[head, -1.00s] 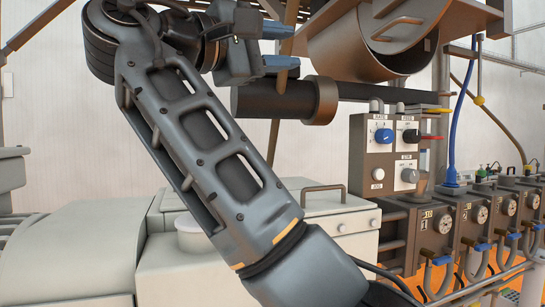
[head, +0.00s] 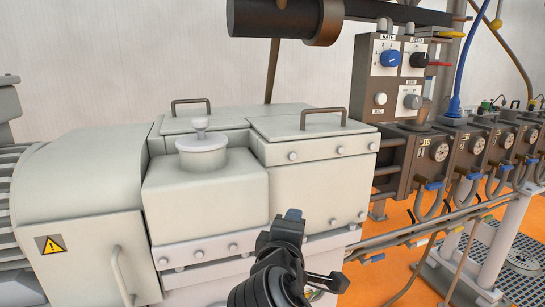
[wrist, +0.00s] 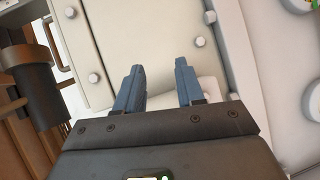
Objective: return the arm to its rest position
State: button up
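My gripper (head: 293,214) is low in the middle of the head view, in front of the pale machine housing (head: 215,195). A blue fingertip shows at its top, and my dark arm runs down out of the picture below it. In the wrist view my gripper (wrist: 160,65) has two blue fingers standing apart with nothing held between them. The pale panels of the housing (wrist: 120,40) lie beyond the fingers. How far the fingers are from the housing is hard to tell.
A control box (head: 390,75) with knobs stands at the upper right, above a row of grey units with gauges (head: 440,152). A dark cylinder (head: 275,18) is at the top. Pipes (head: 430,228) and a white post (head: 500,235) are at the right, over an orange floor.

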jog(key=s+d+f+m+g+y, duration=0.15)
jog(key=s+d+f, duration=0.25)
jog(key=s+f, duration=0.6)
jog(key=s+d+f+m+y, duration=0.35)
jog(key=s+f, duration=0.55)
jog(key=s, duration=0.3)
jog(key=s+d+r+m, duration=0.3)
jog(key=s, duration=0.5)
jog(key=s+d+r+m+h, duration=0.1)
jog(key=s+d+r+m, duration=0.2)
jog(key=s, duration=0.6)
jog(key=s+d+r+m, duration=0.3)
jog(key=s+d, duration=0.1)
jog(key=s, duration=0.5)
jog(key=shift+s+d+r+m+t+h, duration=0.15)
jog(key=shift+s+r+m+t+h, duration=0.15)
jog(key=shift+t+h, duration=0.15)
jog(key=shift+w, duration=0.1)
